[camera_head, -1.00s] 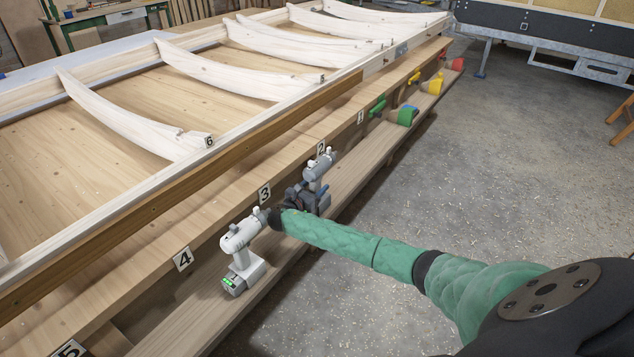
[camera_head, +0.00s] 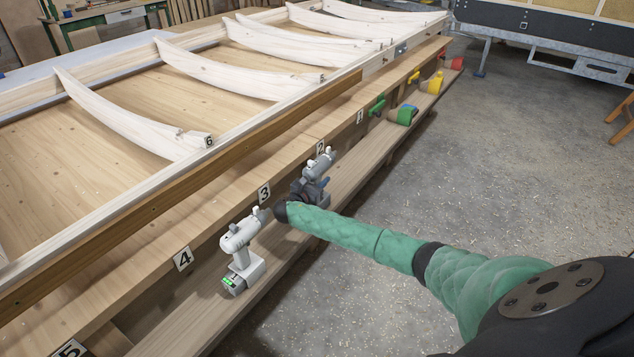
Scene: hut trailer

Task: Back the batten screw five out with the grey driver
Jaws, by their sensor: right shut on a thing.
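A grey driver (camera_head: 319,164) stands upright on the lower shelf below label 2. My right gripper (camera_head: 312,186) is around its handle and shut on it; the dark fingers partly hide the handle. A brown batten (camera_head: 180,190) runs along the side of the white frame. The label 5 plate (camera_head: 69,349) is cut off at the lower left edge. I cannot make out any screw at it. My left gripper is not in view.
Green (camera_head: 376,106), yellow and red tools sit farther along the shelf (camera_head: 345,196). Pale curved ribs (camera_head: 125,118) cross the frame on the bench.

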